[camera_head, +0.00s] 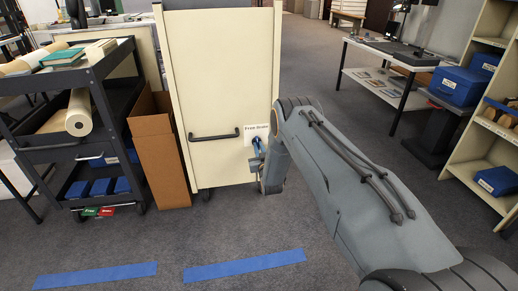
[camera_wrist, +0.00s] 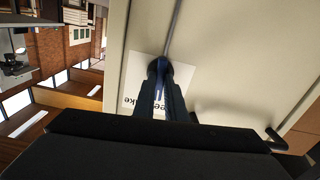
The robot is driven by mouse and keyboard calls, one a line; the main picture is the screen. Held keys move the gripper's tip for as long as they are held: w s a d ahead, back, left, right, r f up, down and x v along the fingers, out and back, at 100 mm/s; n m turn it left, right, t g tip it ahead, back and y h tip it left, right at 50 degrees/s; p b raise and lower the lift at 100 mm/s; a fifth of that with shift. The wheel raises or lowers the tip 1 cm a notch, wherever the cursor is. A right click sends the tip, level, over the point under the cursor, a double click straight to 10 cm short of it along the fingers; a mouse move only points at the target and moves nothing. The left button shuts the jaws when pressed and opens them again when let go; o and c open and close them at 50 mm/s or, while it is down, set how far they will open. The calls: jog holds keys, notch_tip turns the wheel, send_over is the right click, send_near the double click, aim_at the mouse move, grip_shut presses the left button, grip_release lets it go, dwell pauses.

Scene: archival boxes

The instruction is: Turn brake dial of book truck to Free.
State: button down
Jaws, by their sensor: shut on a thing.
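The cream book truck (camera_head: 205,90) stands upright ahead, with a black handle on its front. A white label (camera_head: 250,130) with "Free" and "Brake" wording is low on its right side. The label also shows upside down in the wrist view (camera_wrist: 133,82). My gripper (camera_head: 257,148) is at the label and shut on the blue brake dial (camera_head: 257,142). In the wrist view my fingers (camera_wrist: 163,72) close around a blue part in front of the label. They hide most of the dial, so I cannot tell its setting.
A dark cart (camera_head: 75,143) with rolls, books and blue bins stands left, bearing green and red tags. A tall cardboard box (camera_head: 160,160) is between it and the truck. Shelving with blue boxes (camera_head: 458,86) is right. Blue tape (camera_head: 245,265) marks the open front floor.

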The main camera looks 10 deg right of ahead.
jog(key=n, duration=0.5)
jog(key=shift+a+f+n, duration=0.1)
jog(key=shift+n, duration=0.2)
dwell(0.4)
jog(key=c, duration=1.8)
grip_release()
jog(key=shift+s, duration=0.1)
jog(key=s+p, duration=0.1)
jog(key=s, duration=0.6)
jog(key=shift+s+p, duration=0.3)
jog(key=shift+s, duration=0.05)
